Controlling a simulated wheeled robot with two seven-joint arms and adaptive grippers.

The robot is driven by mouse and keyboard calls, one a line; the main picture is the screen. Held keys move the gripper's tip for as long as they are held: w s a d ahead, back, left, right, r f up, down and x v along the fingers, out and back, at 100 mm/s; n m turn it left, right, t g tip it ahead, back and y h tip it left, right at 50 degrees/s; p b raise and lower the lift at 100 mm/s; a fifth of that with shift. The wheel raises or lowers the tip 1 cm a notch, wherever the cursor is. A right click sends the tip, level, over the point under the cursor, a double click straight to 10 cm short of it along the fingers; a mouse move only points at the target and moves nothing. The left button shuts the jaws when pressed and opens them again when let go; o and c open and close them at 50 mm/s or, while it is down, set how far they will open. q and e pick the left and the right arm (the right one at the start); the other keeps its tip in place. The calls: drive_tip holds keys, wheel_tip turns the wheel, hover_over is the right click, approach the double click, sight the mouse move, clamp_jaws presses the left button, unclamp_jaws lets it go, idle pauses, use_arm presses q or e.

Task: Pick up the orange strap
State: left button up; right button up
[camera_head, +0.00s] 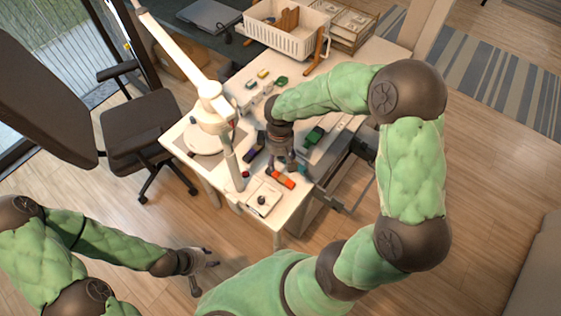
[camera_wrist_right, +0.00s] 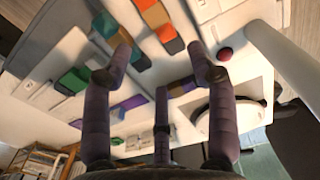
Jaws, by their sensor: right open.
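The orange strap (camera_head: 283,179) lies on the white table near its front edge. In the right wrist view it shows as an orange band (camera_wrist_right: 155,17) at the top, flat on the table beyond the fingers. My right gripper (camera_head: 284,168) is over the table, just behind the strap in the head view. Its fingers (camera_wrist_right: 163,70) are spread, with nothing between them. My left gripper (camera_head: 203,270) is low at the bottom left, away from the table, with its fingers apart and empty.
A white lamp (camera_head: 208,137) stands left of the right gripper, its arms close by. A white basket (camera_head: 285,30) stands at the back.

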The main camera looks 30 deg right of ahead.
drive_tip(key=b, duration=0.2)
hover_over(280, 174)
wheel_tip(280, 174, down, 5)
drive_tip(key=shift+w+f, duration=0.1)
drive_tip(key=shift+f, duration=0.1)
drive_tip(key=shift+d+f+b, duration=0.1)
drive_tip(key=shift+f+b, duration=0.75)
drive_tip(key=shift+f, duration=1.85)
drive_tip(key=shift+r, duration=0.1)
drive_tip(key=c, duration=0.9)
